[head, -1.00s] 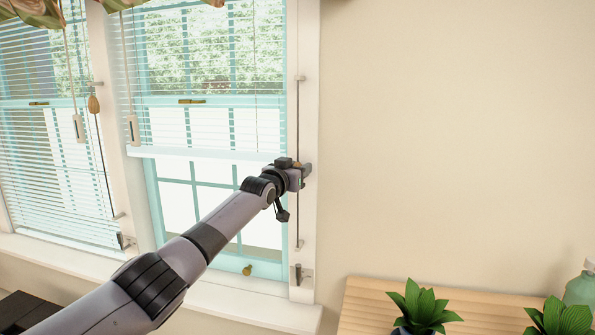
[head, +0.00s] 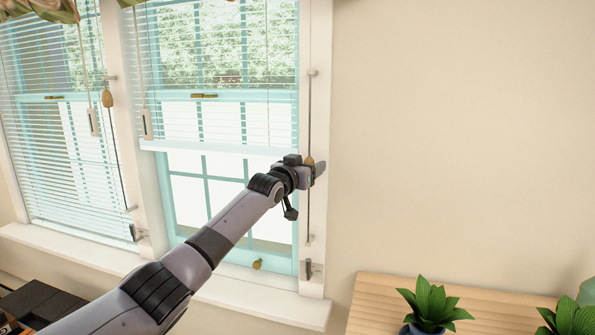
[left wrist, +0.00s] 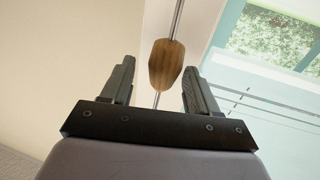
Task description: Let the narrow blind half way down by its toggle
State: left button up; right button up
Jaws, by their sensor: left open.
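The right-hand blind (head: 220,120) hangs over the upper part of its window, its bottom rail (head: 215,148) near mid-window. Its wooden toggle (head: 309,161) is on a thin vertical cord at the right window frame, partly hidden by my gripper in the head view. My left gripper (head: 314,173) is there, open around the toggle. In the left wrist view the toggle (left wrist: 165,65) sits between the spread fingers (left wrist: 160,82), with gaps on both sides, toward their tips. My right gripper is not in view.
A second blind (head: 60,150) on the left hangs lower, with its own wooden toggle (head: 107,98). A wooden surface with plants (head: 432,300) is at lower right. The wall to the right is bare.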

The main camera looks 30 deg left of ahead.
pick_arm(q)
jog(key=shift+s+r+b, duration=0.1)
jog(key=shift+s+b, duration=0.3)
jog(key=shift+s, duration=2.4)
jog(key=s+d+f+m+g+h, duration=0.1)
jog(key=s+d+f+g, duration=0.1)
jog(key=s+d+f, duration=0.55)
jog(key=s+d+f+m+g, duration=0.1)
jog(key=s+d+f+g, duration=0.2)
jog(key=f, duration=0.8)
jog(key=s+d+f+m+g+h, duration=0.1)
jog(key=s+d+f+g, duration=0.15)
jog(key=s+f, duration=0.55)
jog(key=s+d+f+g, duration=0.1)
jog(key=s+f+g, duration=0.15)
jog(key=s, duration=0.75)
jog(key=s+d+f+g+y, duration=0.1)
jog(key=s+f+g, duration=0.15)
jog(key=s, duration=0.75)
jog(key=s+d+f+g, duration=0.1)
jog(key=s+f+g, duration=0.15)
jog(key=s, duration=0.75)
jog(key=w+d+f+t+h+p, duration=0.1)
jog(key=w+d+f+t, duration=0.1)
jog(key=w+f+t, duration=0.5)
jog(key=shift+d+f+t+h, duration=0.3)
jog(key=shift+d+f+h, duration=0.1)
jog(key=shift+f, duration=0.3)
